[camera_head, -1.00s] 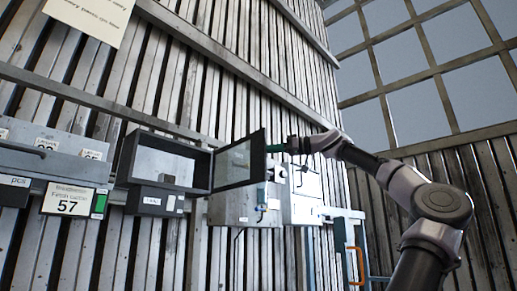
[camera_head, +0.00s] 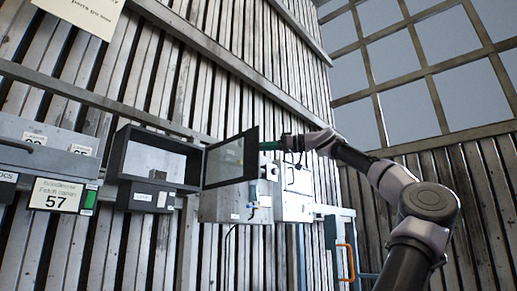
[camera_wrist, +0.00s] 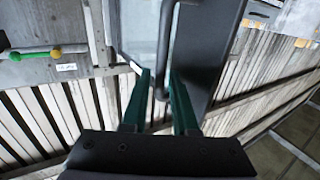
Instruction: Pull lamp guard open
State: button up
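The lamp guard (camera_head: 226,161) is a dark-framed door with a glassy pane, hinged on the right side of an open dark box (camera_head: 154,163) on the wall. It stands swung out from the box. My gripper (camera_head: 268,146) is at the guard's outer right edge in the head view. In the wrist view, my gripper's green fingers (camera_wrist: 160,82) straddle the guard's dark bar handle (camera_wrist: 161,88). The fingers look spread, with small gaps beside the bar; contact is not visible. The guard's pane and frame (camera_wrist: 200,50) fill the upper middle there.
Grey boxes (camera_head: 292,203) are mounted right of and below the guard, one with a blue fitting (camera_head: 252,192). A sign numbered 57 (camera_head: 55,196) hangs at left. An orange handle (camera_head: 347,262) shows at lower right. Slatted wall lies behind.

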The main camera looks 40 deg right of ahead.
jog(key=v, duration=1)
jog(key=shift+d, duration=0.15)
jog(key=shift+s, duration=0.1)
jog(key=s+a+f+m+g+h, duration=0.1)
jog(key=s+a+f, duration=0.15)
jog(key=a, duration=0.55)
jog(key=s+a+f+m+h, duration=0.1)
jog(key=a+f+m+h, duration=0.1)
jog(key=a+f, duration=0.35)
jog(key=s+a+f+m+g+h, duration=0.1)
jog(key=s+a, duration=0.1)
jog(key=a, duration=0.7)
jog(key=a+f+m+g+h, duration=0.1)
jog(key=a+f+m+h, duration=0.1)
jog(key=f, duration=0.9)
jog(key=a+f+m+g+h, duration=0.2)
jog(key=a+f+m, duration=0.1)
jog(key=f, duration=0.8)
jog(key=a+f+m+g+h, duration=0.1)
jog(key=a+f+m, duration=0.2)
jog(key=f, duration=0.8)
jog(key=shift+s+a+g+h, duration=0.15)
jog(key=shift+a+g+h, duration=0.2)
jog(key=shift+a, duration=0.5)
